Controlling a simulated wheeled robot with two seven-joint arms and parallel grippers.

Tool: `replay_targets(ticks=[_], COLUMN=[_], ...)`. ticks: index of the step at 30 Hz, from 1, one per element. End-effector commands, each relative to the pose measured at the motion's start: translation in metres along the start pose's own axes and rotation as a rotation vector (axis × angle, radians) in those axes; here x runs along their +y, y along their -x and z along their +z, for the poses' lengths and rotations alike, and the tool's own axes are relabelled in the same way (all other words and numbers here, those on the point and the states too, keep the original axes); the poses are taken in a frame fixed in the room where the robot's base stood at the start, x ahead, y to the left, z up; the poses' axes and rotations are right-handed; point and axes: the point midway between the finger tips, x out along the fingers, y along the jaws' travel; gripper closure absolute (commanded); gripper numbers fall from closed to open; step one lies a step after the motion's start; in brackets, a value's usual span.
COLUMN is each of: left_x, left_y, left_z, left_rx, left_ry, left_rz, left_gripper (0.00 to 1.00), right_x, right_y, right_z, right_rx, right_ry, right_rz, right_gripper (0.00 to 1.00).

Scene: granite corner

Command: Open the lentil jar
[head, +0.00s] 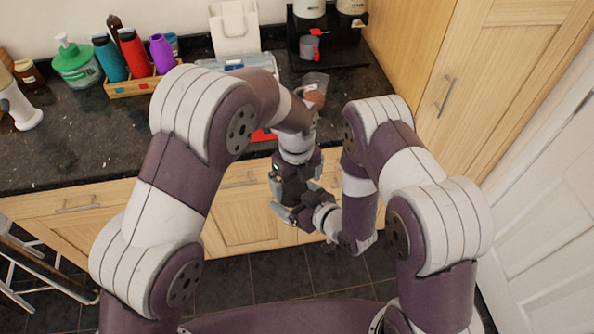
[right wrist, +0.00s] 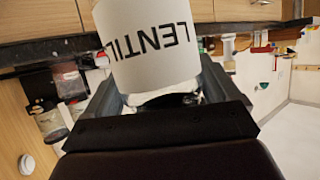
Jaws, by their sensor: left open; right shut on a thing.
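The lentil jar (right wrist: 150,45) shows in the right wrist view as a pale cylinder with upside-down "LENTIL" lettering. It sits between the two fingers of my right gripper (right wrist: 165,95), which is shut on it. In the head view my right gripper (head: 300,213) is in front of the counter, below its top. My left gripper (head: 292,185) is open and points down close above it. The two grippers overlap in this view, so the jar and its lid cannot be made out there. Whether the left fingers touch the jar cannot be told.
The dark granite counter (head: 90,150) runs behind my arms. A wooden box (head: 130,88) holds several bottles, beside a green soap dispenser (head: 76,65). A coffee machine (head: 335,45) is at the back. Cabinets flank the right.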

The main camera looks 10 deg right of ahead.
Motion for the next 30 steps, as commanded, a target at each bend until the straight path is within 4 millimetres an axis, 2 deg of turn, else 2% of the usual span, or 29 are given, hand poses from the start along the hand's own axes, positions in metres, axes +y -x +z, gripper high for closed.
replay_targets(ticks=[1, 6, 8, 12, 13, 15, 21, 30], left_x=[-0.0008, -0.0013, -0.0013, -0.002, -0.0021, -0.0021, -0.0012, 0.0007], left_y=[-0.0032, -0.0038, -0.0038, -0.0037, -0.0036, -0.0037, -0.0043, -0.0053], left_z=[0.0002, 0.0001, 0.0, -0.0003, -0.0004, -0.0005, -0.0007, -0.0011], left_rx=[-0.001, -0.001, -0.001, -0.001, -0.001, -0.001, 0.001, 0.003], left_ry=[0.001, 0.001, 0.001, 0.002, 0.002, 0.002, 0.002, 0.002], left_rz=[-0.004, -0.005, -0.005, -0.006, -0.007, -0.006, -0.004, 0.002], left_gripper=[0.0, 0.0, 0.16, 0.62, 0.71, 0.83, 0.9, 0.94], right_x=[-0.001, -0.0015, -0.0017, -0.002, -0.002, -0.0021, -0.0015, -0.0002], right_y=[-0.0011, -0.0015, -0.0016, -0.002, -0.002, -0.0021, -0.0022, -0.0022], right_z=[-0.0064, -0.0079, -0.0082, -0.0089, -0.009, -0.0092, -0.0094, -0.0095], right_rx=[0.02, 0.024, 0.025, 0.026, 0.027, 0.027, 0.028, 0.028], right_ry=[0.004, 0.006, 0.006, 0.008, 0.008, 0.008, 0.008, 0.008], right_rz=[-0.007, -0.01, -0.01, -0.012, -0.012, -0.012, -0.011, -0.006], right_gripper=[0.96, 0.96, 0.96, 0.96, 0.97, 0.97, 0.97, 0.97])
